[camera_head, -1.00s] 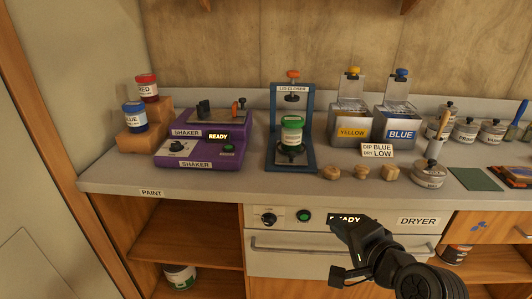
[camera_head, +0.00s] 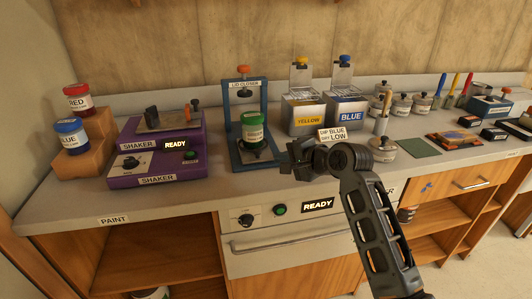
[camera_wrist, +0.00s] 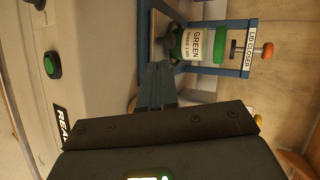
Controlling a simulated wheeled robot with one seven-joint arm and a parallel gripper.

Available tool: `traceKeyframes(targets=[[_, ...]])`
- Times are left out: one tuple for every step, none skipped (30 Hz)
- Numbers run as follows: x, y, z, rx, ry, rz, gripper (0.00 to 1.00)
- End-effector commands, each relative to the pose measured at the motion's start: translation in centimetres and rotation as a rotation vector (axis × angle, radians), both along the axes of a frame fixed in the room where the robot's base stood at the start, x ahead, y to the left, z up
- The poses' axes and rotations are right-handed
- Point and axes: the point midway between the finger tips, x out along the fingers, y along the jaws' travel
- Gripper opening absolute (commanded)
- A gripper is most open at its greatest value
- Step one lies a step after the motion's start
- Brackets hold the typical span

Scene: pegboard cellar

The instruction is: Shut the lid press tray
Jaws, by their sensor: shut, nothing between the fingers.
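The blue lid press (camera_head: 229,103), labelled LID CLOSER, stands on the counter with an orange knob on top. A can labelled GREEN, with a green lid (camera_head: 252,118), stands upright on the dark press tray (camera_head: 262,154) at the press's foot. In the head view the can and tray sit in front of the uprights. My gripper (camera_head: 288,160) is shut and empty, just right of the press's foot. In the wrist view the shut fingers (camera_wrist: 157,72) point towards the press, close to the can (camera_wrist: 194,46). I cannot tell whether they touch the tray.
The purple shaker (camera_head: 195,143) stands left of the press. The yellow (camera_head: 307,121) and blue (camera_head: 345,115) dip tanks stand to the right, behind a small sign (camera_head: 331,134). The dryer (camera_head: 295,238) front lies below the counter edge.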

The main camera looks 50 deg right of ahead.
Motion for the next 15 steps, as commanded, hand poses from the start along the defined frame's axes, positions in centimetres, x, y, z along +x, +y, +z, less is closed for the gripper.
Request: traceKeyframes(targets=[[0.9,-0.2,-0.4,-0.002,0.003,0.001,0.0],[1.5,-0.3,-0.7,-0.002,0.003,0.001,0.0],[2.1,-0.4,-1.0,-0.002,0.003,0.001,0.0],[2.6,-0.4,-1.2,-0.004,0.003,0.001,0.0],[3.1,-0.5,-1.5,-0.004,0.003,0.001,0.0],[3.8,-0.6,-1.4,-0.005,0.003,0.001,0.0],[4.2,-0.6,-1.5,-0.005,0.003,0.0,0.0],[4.5,-0.6,-1.6,-0.004,0.002,0.001,0.0],[5.0,-0.7,-1.7,-0.005,0.003,0.001,0.0],[5.3,-0.7,-1.7,-0.004,0.001,0.001,0.0],[5.6,-0.7,-1.8,-0.003,0.002,0.0,0.0],[5.9,-0.7,-1.9,-0.003,0.001,0.0,0.0],[6.1,-0.8,-1.9,-0.003,0.0,0.001,0.0],[6.2,-0.8,-1.9,-0.003,0.001,0.001,0.0],[6.4,-0.8,-2.0,-0.002,0.001,0.001,0.0]])
